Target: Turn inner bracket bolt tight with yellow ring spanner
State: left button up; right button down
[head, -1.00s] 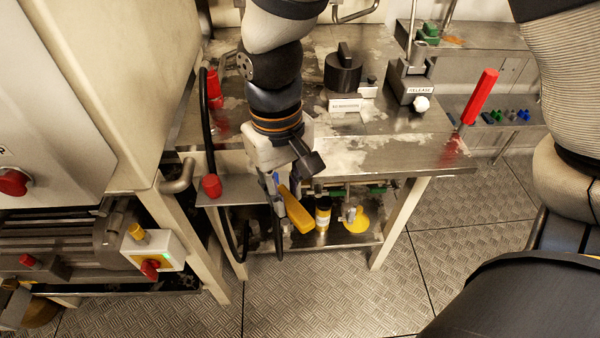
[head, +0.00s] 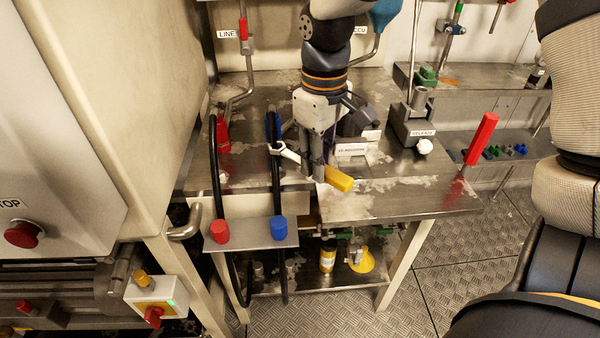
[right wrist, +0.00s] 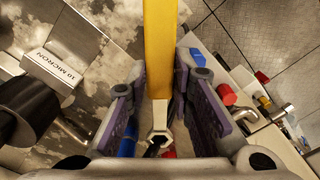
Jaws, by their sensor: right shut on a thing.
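My right gripper (head: 316,172) is shut on the yellow ring spanner (head: 340,179) above the bench top. Its yellow handle sticks out to the right and its pale metal head (head: 283,149) to the left, close to the upper part of a black hose; I cannot tell if they touch. In the right wrist view the yellow handle (right wrist: 160,50) runs between the fingers, with the metal ring end (right wrist: 158,138) at the bottom. A metal bracket plate (head: 250,234) is on the bench front. I cannot make out the inner bracket bolt. My left gripper is not in view.
A red fitting (head: 221,231) and a blue fitting (head: 278,229) sit at the bracket plate, with black hoses rising behind. A red handle (head: 481,139) stands at the bench's right. A grey valve block (head: 410,124) is at the back. A yellow-banded bottle (head: 327,256) is on the lower shelf.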

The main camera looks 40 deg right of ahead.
jog(key=shift+f, duration=1.9)
jog(key=shift+a+f, duration=0.1)
jog(key=shift+f, duration=1.1)
jog(key=shift+a+r+m, duration=0.15)
jog(key=shift+a+m, duration=0.05)
jog(key=shift+m, duration=0.1)
jog(key=w+a+m, duration=0.5)
jog(key=a+m, duration=0.6)
jog(key=m, duration=0.3)
jog(key=shift+s+d+n, duration=0.6)
jog(key=shift+s+n, duration=0.15)
jog(key=shift+n, duration=0.25)
